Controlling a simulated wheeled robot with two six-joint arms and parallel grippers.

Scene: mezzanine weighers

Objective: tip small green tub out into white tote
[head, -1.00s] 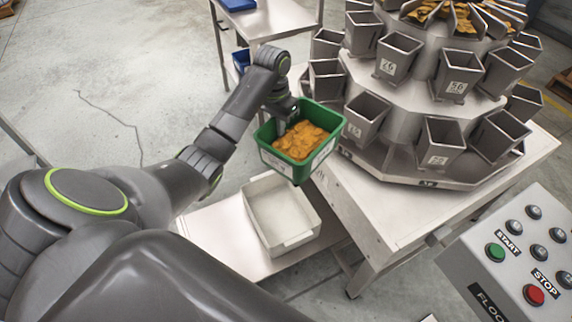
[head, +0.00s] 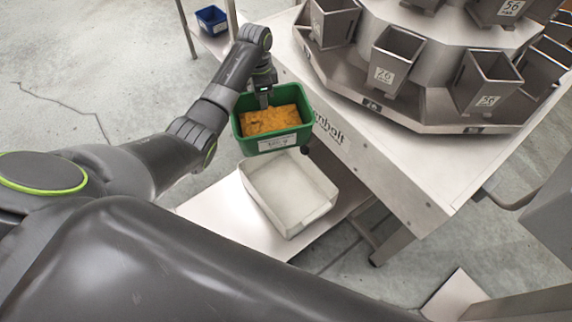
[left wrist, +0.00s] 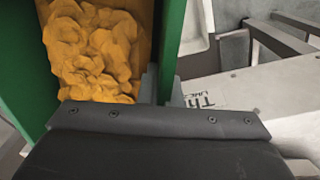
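The small green tub (head: 287,144) is upright in the head view and holds orange-brown pieces (head: 270,120). My left gripper (head: 264,98) is at the tub's far side, shut on its wall. In the left wrist view the fingers (left wrist: 161,86) straddle the green wall (left wrist: 172,35), and the orange pieces (left wrist: 95,50) lie inside. The white tote (head: 318,210) stands on a low pale shelf, just below and nearer than the tub in the head view. The tote looks empty. My right gripper is not in view.
The multi-head weigher (head: 440,65) with several metal buckets stands on a steel table (head: 395,165), close right of the tub. The low shelf (head: 225,220) has bare room left of the tote. A blue bin (head: 211,19) sits far back.

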